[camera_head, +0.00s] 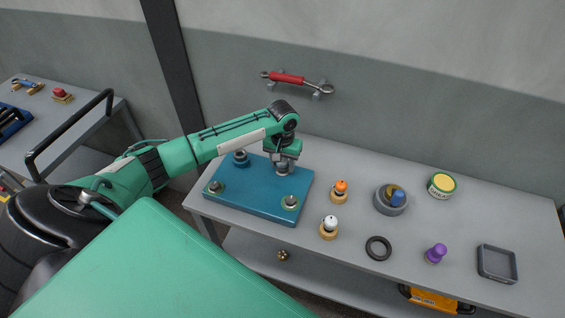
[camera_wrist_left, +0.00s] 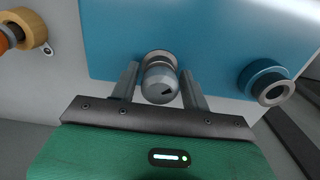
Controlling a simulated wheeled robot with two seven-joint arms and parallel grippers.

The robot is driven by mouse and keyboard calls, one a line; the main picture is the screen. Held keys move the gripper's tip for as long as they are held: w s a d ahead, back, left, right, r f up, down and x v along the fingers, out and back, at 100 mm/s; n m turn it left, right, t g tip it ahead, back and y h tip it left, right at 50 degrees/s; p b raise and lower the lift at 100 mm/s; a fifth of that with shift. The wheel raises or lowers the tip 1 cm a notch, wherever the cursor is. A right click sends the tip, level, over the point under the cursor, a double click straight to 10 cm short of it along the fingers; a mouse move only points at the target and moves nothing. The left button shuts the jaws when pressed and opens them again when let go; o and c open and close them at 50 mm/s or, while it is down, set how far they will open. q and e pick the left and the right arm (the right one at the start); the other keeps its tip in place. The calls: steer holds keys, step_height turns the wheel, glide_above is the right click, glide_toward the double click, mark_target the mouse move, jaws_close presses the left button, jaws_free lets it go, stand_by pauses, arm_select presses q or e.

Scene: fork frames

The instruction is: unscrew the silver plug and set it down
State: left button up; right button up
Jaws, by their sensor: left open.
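The silver plug (camera_wrist_left: 160,80) sits in a ringed seat at the back right corner of the blue plate (camera_head: 262,203). The plate also shows in the left wrist view (camera_wrist_left: 115,35). My left gripper (camera_head: 284,166) is over that corner, pointing down. In the left wrist view its two fingers (camera_wrist_left: 160,76) stand on either side of the plug, open, with small gaps beside it. In the head view the gripper mostly hides the plug. My right gripper is not in view.
Other fittings on the plate include a dark blue collared one (camera_head: 240,158) and two at the front (camera_head: 215,187), (camera_head: 290,202). Right of the plate stand an orange-topped piece (camera_head: 341,187), a white-topped piece (camera_head: 330,225), a grey bowl (camera_head: 382,203), a black ring (camera_head: 378,248) and an empty tray (camera_head: 484,268).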

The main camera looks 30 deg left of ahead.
arm_select(q)
steer(key=c, duration=0.6)
steer(key=shift+o, duration=0.2)
steer(key=n, duration=0.6)
steer(key=shift+d, duration=0.1)
steer(key=n, duration=0.6)
steer(key=o, duration=0.6)
steer(key=shift+c, duration=0.2)
